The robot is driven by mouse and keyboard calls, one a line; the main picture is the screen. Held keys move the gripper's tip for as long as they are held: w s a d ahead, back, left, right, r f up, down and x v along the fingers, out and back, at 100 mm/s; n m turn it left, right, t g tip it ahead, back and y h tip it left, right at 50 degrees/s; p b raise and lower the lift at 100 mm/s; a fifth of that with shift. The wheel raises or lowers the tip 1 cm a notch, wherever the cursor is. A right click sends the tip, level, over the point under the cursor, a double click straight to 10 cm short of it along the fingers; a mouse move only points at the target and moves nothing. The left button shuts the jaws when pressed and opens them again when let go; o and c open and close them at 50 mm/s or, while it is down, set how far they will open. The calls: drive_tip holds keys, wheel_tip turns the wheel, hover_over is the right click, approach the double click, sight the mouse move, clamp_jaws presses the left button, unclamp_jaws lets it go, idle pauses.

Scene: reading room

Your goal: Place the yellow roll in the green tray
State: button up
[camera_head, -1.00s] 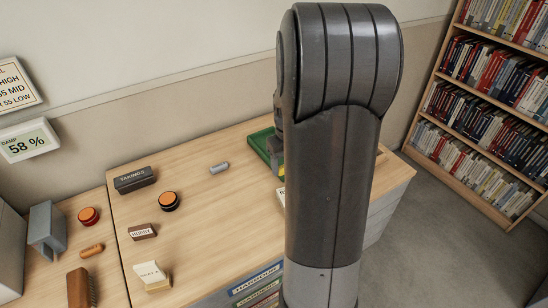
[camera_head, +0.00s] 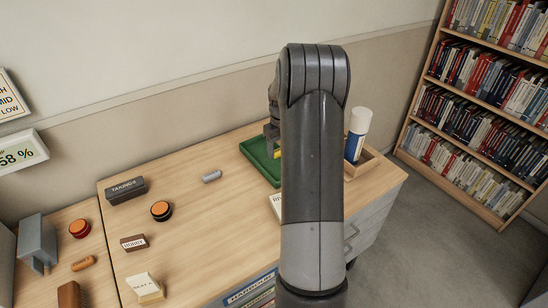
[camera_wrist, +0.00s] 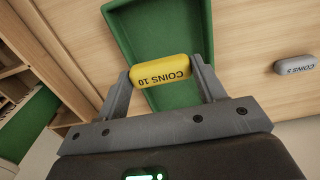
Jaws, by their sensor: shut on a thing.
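The yellow roll (camera_wrist: 160,72), marked "COINS 10", is held between the two fingers of my gripper (camera_wrist: 163,74) in the wrist view. The green tray (camera_wrist: 118,22) lies behind and below the roll in that view, and its floor looks empty where visible. In the head view the green tray (camera_head: 252,152) is at the back right of the desk, and my arm hides its right part. A bit of my gripper (camera_head: 272,135) shows at the tray there, with a small yellow patch of the roll below. I cannot tell how high the roll is above the tray floor.
A grey roll (camera_head: 211,176) marked "COINS 5" (camera_wrist: 294,64) lies left of the tray. A wooden holder (camera_head: 366,163) with a white and blue cylinder (camera_head: 357,134) stands right of my arm. Stamps and small boxes occupy the desk's left; its middle is mostly clear.

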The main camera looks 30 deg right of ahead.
sight(274, 165)
drive_tip(key=shift+w+a+f, duration=0.35)
drive_tip(key=shift+w+f, duration=0.05)
drive_tip(key=shift+w, duration=0.15)
drive_tip(key=shift+w+a+f, duration=0.3)
drive_tip(key=shift+w+f, duration=0.1)
drive_tip(key=shift+w, duration=0.1)
drive_tip(key=shift+f, duration=1.9)
drive_tip(key=shift+f, duration=0.15)
drive_tip(key=o, duration=0.8)
drive_tip(key=shift+c, duration=0.2)
